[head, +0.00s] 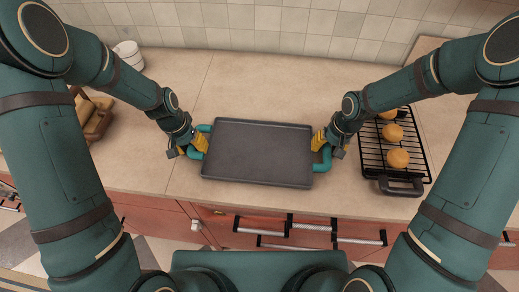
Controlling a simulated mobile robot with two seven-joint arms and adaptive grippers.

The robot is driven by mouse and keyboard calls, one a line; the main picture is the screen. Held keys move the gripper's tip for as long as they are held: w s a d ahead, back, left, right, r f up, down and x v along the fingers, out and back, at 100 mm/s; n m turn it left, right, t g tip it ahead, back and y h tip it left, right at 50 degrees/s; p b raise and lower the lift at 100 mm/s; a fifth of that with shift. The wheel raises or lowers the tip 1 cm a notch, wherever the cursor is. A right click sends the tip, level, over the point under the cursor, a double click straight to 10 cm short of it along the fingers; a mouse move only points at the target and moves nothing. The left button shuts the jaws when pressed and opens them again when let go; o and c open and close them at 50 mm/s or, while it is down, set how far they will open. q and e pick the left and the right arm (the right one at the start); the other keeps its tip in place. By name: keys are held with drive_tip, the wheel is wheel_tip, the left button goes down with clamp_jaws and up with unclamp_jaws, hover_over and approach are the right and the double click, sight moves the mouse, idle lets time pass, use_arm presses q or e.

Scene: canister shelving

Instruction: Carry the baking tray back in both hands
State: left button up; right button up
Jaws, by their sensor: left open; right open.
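A black wire rack (377,168) with several orange-brown buns (397,158) stands to the right. The tiled wall (270,25) bounds the back. Counter (262,82) behind the tray is clear.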

use_arm(q)
clamp_jaws()
use_arm(e)
clamp_jaws()
use_arm(q)
drive_tip(key=shift+r, duration=0.2)
use_arm(e)
drive_tip(key=shift+r, duration=0.2)
